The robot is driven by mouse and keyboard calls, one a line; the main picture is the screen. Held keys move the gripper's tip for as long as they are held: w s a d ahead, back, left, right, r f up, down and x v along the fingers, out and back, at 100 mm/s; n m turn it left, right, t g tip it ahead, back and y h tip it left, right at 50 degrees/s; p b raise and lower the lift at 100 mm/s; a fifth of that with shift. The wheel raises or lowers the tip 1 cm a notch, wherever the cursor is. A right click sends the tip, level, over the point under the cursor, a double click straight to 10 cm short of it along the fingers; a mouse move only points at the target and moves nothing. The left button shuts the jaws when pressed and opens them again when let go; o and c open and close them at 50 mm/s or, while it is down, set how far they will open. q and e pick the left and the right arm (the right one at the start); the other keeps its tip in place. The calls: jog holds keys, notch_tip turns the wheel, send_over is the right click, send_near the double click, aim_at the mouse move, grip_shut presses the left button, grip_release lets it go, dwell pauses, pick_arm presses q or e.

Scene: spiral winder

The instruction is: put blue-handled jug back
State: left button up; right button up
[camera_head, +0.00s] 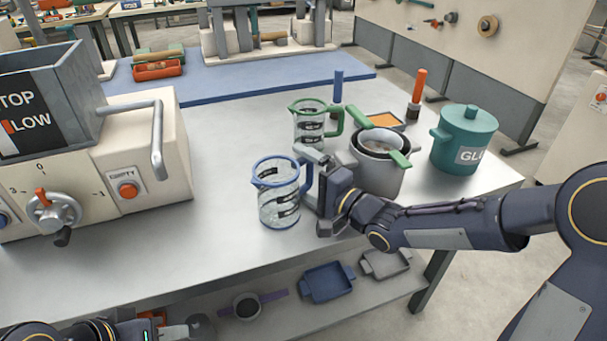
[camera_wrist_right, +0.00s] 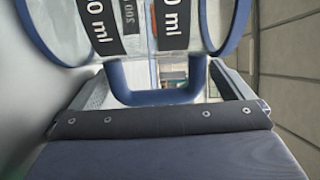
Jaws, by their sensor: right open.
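The blue-handled jug (camera_head: 279,207) is clear glass with a blue rim and dark scale labels. It stands upright on the grey table (camera_head: 225,230), left of my right gripper (camera_head: 312,184). The right gripper is open. In the right wrist view the jug's blue handle (camera_wrist_right: 155,92) sits between its two fingers, and the fingers look apart from it. A green-handled jug (camera_head: 309,124) stands behind the blue one. Part of my left arm and gripper (camera_head: 172,333) shows at the bottom left edge, mostly cut off; its jaws cannot be made out.
A metal pot with a green-handled strainer (camera_head: 381,150) stands close behind my right gripper. A teal lidded canister (camera_head: 466,140) stands further right. A machine with a silver handle (camera_head: 157,140) fills the left. A lower shelf holds blue (camera_head: 327,283) and grey trays. The table's front left is clear.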

jog(key=p+v, duration=0.1)
jog(key=v, duration=1)
jog(key=shift+s+d+p, duration=0.25)
jog(key=shift+s+p, duration=0.05)
jog(key=shift+p, duration=0.05)
